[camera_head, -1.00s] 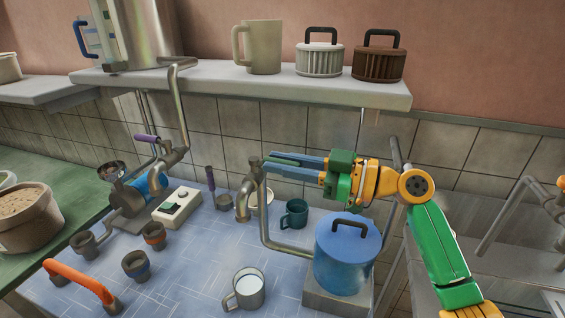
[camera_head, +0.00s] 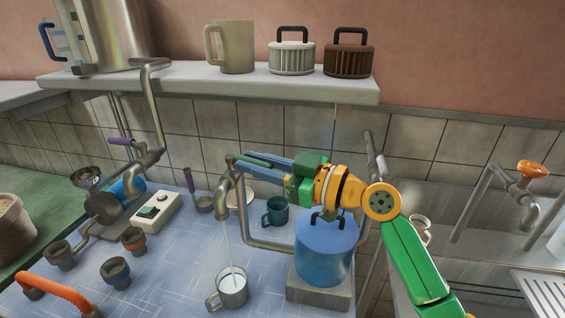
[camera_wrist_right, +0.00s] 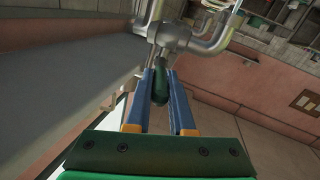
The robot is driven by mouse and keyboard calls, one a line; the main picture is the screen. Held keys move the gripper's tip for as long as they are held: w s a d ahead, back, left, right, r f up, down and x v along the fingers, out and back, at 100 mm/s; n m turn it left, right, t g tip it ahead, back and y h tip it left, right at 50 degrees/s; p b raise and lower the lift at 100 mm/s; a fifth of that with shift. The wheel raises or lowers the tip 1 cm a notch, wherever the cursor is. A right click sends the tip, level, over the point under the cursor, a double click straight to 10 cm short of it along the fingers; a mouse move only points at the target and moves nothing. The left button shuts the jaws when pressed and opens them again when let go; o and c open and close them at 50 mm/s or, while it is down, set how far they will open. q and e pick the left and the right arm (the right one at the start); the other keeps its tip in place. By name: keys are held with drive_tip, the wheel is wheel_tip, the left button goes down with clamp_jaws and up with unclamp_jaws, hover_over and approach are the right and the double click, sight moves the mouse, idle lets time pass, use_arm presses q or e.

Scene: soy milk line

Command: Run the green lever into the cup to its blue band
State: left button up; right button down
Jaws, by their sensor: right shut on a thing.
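My right gripper (camera_head: 243,161) is shut on the green lever (camera_head: 258,161) of the metal tap (camera_head: 225,182). The right wrist view shows the green lever (camera_wrist_right: 160,86) between the two blue fingers. A thin white stream runs from the spout down into the grey cup (camera_head: 232,296). The cup stands upright on the blue tiled counter under the spout, with white liquid inside. I cannot make out a blue band in the cup from here. My left gripper is not in view.
A blue lidded pot (camera_head: 325,252) stands on a grey block (camera_head: 318,290) right of the cup. A dark green mug (camera_head: 276,211) is behind. Several small grey cups and an orange handle (camera_head: 55,288) lie left. A shelf (camera_head: 210,84) hangs above.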

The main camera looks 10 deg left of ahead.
drive_tip(key=c, duration=0.8)
unclamp_jaws()
drive_tip(key=shift+a, duration=0.1)
drive_tip(key=shift+d+f, duration=0.1)
drive_tip(key=shift+d, duration=0.15)
drive_tip(key=b+v, duration=0.3)
drive_tip(key=v, duration=0.3)
drive_tip(key=shift+s+d, duration=0.15)
drive_tip(key=shift+d, duration=0.2)
drive_tip(key=shift+a, duration=0.1)
